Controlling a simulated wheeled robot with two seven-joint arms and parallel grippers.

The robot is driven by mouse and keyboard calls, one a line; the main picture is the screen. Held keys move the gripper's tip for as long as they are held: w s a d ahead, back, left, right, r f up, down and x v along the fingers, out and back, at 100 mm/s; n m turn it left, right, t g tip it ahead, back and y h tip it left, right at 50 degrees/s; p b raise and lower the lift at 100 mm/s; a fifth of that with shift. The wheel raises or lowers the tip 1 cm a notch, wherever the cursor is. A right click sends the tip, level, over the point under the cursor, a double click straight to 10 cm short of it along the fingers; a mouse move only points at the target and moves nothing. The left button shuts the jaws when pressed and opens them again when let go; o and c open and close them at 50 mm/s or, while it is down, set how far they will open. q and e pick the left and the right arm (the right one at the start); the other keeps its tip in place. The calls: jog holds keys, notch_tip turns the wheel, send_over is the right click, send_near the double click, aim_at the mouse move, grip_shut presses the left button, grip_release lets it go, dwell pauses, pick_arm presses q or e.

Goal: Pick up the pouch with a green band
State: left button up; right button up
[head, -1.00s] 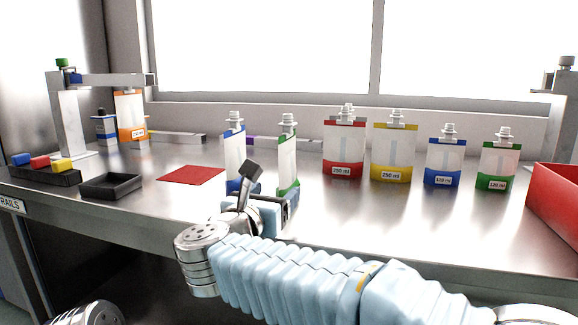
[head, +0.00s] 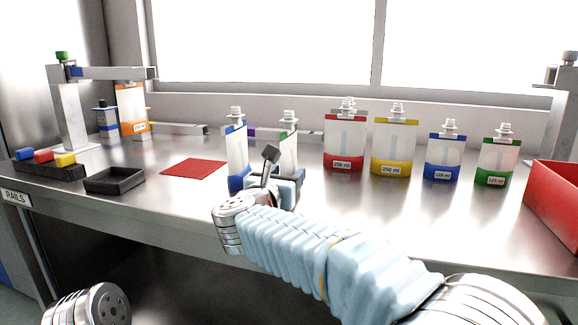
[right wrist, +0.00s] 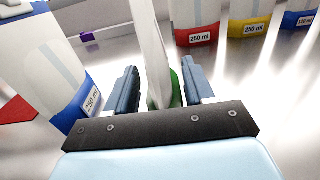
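A clear pouch with a green band (head: 289,148) and a white spout stands upright, turned nearly edge-on, in the middle of the bench. My right gripper (head: 285,186) is low in front of it and partly hides its base. In the right wrist view, the same pouch (right wrist: 161,75) shows between the two spread fingers of the right gripper (right wrist: 160,85); the fingers look apart from it. A second green-banded pouch (head: 497,162), labelled 120 ml, stands at the right end of the row. My left gripper is not in view.
A blue-banded pouch (head: 237,155) stands just left of the gripper. Red (head: 344,142), yellow (head: 394,147) and blue (head: 444,158) pouches stand to the right. A red bin (head: 555,200) is at the right edge. A red mat (head: 193,168) and black tray (head: 114,181) lie left.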

aim_at(288, 128)
jog(key=c, duration=0.6)
notch_tip(288, 128, up, 10)
jog(key=shift+r+p, duration=0.1)
jog(key=shift+p, duration=0.35)
